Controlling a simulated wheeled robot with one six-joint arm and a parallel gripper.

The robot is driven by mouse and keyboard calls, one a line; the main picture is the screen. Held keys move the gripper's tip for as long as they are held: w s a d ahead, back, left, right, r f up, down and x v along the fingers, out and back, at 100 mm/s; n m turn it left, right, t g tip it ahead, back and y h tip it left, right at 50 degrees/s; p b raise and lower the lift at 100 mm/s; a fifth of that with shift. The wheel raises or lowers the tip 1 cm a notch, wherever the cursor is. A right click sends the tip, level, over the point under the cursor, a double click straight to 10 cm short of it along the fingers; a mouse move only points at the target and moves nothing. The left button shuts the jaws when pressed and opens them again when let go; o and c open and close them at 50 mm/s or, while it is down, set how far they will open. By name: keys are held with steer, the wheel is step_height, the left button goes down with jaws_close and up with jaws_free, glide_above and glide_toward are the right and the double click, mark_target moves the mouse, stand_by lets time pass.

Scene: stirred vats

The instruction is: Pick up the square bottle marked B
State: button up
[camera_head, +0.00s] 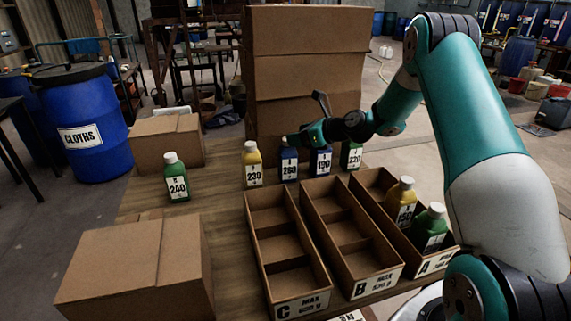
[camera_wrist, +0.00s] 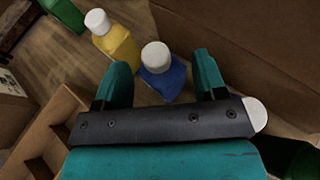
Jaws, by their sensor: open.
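A row of bottles stands behind the crates: a yellow one reading 230 (camera_head: 252,170), a blue one reading 260 (camera_head: 289,170), a blue one reading 190 (camera_head: 320,165) and a green one reading 220 (camera_head: 351,157). The small letters on their labels are too fine to read, so I cannot tell which is B. My gripper (camera_head: 292,141) is at the top of the blue 260 bottle. In the wrist view my gripper (camera_wrist: 161,64) is open, with a white-capped blue bottle (camera_wrist: 171,84) between its fingers. The yellow bottle (camera_wrist: 121,46) is just left of them.
A green bottle reading 240 (camera_head: 177,186) stands apart at left. Open crates C (camera_head: 301,306), B (camera_head: 377,284) and A (camera_head: 437,262) stand in front; crate A holds a yellow and a green bottle. Stacked cartons (camera_head: 305,70) rise close behind the row. Another carton (camera_head: 140,272) is front left.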

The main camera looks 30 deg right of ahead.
mark_target(288, 159)
steer(key=x, duration=0.6)
steer(key=shift+s+a+f, duration=0.1)
steer(key=shift+a+f, duration=0.2)
steer(key=shift+f, duration=0.1)
steer(key=shift+c, duration=0.5)
jaws_close()
